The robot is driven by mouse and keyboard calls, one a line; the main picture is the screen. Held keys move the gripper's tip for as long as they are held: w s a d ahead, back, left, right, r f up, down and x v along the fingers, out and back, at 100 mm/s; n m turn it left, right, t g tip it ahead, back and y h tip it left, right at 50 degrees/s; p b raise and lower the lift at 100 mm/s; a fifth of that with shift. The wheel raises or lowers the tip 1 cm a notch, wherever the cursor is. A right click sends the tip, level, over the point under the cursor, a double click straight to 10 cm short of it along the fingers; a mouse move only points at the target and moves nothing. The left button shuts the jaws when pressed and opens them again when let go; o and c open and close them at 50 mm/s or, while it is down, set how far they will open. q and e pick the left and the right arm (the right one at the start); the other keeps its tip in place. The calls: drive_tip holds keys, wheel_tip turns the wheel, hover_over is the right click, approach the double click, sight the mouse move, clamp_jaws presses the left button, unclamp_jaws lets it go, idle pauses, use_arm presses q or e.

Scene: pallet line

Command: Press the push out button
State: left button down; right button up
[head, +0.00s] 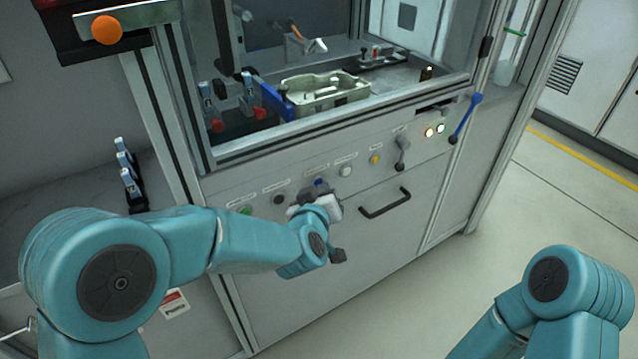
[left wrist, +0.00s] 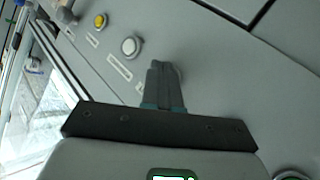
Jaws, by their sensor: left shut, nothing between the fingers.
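A row of buttons runs along the grey front panel (head: 300,250) of the machine. In the head view it has a green button (head: 247,211), a dark button (head: 279,199), a blue button (head: 320,183), a white button (head: 346,171) and a yellow button (head: 375,160). Their labels are too small to read, so I cannot tell which is push out. My left gripper (left wrist: 162,70) is shut and empty, its tips close to the panel beside the white button (left wrist: 130,46). The tips hide most of a round fitting behind them; contact is unclear. My right gripper is out of view.
A black drawer handle (head: 385,203) sticks out below the buttons. A grey lever knob (head: 401,155) and a blue-ended lever (head: 466,118) project farther right. Above is a window with a tray (head: 325,104) inside. Open floor lies to the right.

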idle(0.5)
use_arm(q)
drive_tip(key=shift+s+d, duration=0.4)
drive_tip(key=shift+s, duration=0.2)
drive_tip(key=s+d, duration=0.1)
drive_tip(key=s, duration=0.1)
drive_tip(key=s+d, duration=0.2)
idle(0.4)
idle(0.4)
